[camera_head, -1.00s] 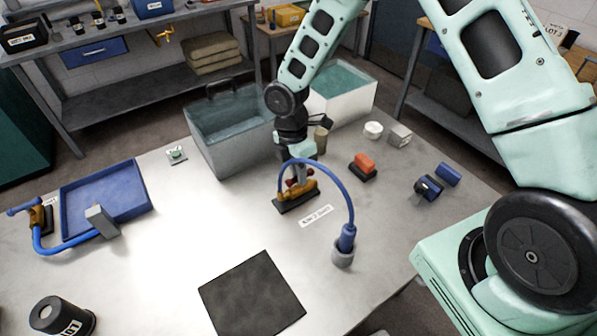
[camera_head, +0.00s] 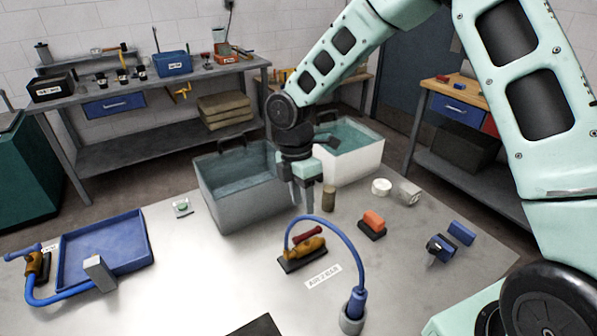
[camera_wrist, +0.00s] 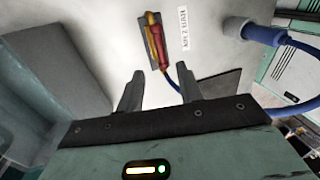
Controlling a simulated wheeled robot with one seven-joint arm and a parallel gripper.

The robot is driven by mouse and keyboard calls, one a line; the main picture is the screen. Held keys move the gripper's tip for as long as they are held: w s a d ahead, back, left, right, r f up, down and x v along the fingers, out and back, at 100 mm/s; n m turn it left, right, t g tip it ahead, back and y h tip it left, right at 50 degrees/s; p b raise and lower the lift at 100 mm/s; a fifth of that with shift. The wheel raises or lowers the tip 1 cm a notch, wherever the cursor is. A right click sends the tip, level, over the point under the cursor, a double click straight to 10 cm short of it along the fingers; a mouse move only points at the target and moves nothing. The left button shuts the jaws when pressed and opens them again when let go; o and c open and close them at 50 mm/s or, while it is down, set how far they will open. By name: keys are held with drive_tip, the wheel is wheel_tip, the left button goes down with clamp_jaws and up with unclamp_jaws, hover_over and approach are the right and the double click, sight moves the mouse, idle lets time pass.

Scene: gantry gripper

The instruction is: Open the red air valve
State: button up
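The red air valve has a brass body (camera_head: 302,251) on a dark base and a red lever (camera_head: 308,233). The lever lies roughly along the body, and it also shows in the wrist view (camera_wrist: 160,52). A blue hose (camera_head: 343,250) arches from the valve to a blue connector in a grey socket (camera_head: 351,325). A label plate lies beside the valve. My gripper (camera_head: 303,203) is above the valve, apart from it, with nothing between its fingers. In the wrist view the two fingers (camera_wrist: 160,74) stand well apart.
A grey water tank (camera_head: 240,208) and a white-sided tank (camera_head: 362,165) stand behind. A blue tray (camera_head: 104,290) and second brass valve (camera_head: 37,266) are at left.

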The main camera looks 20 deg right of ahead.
wheel_tip(320, 180, up, 8)
drive_tip(key=w+b, duration=0.1)
drive_tip(key=shift+w+a+r, duration=0.15)
drive_tip(key=shift+w+a, duration=0.05)
drive_tip(key=shift+w, duration=0.1)
drive_tip(key=s+a+f+m+t+b, duration=0.1)
drive_tip(key=s+m, duration=0.5)
drive_tip(key=s, duration=0.7)
drive_tip(key=s+a+f+m+t+y+b, duration=0.1)
drive_tip(key=s+a+m+b, duration=0.2)
drive_tip(key=s, duration=1.1)
drive_tip(key=a+m, duration=0.1)
drive_tip(key=m, duration=0.2)
drive_tip(key=shift+s+a+f+m, duration=0.2)
drive_tip(key=shift+s+a+m, duration=0.1)
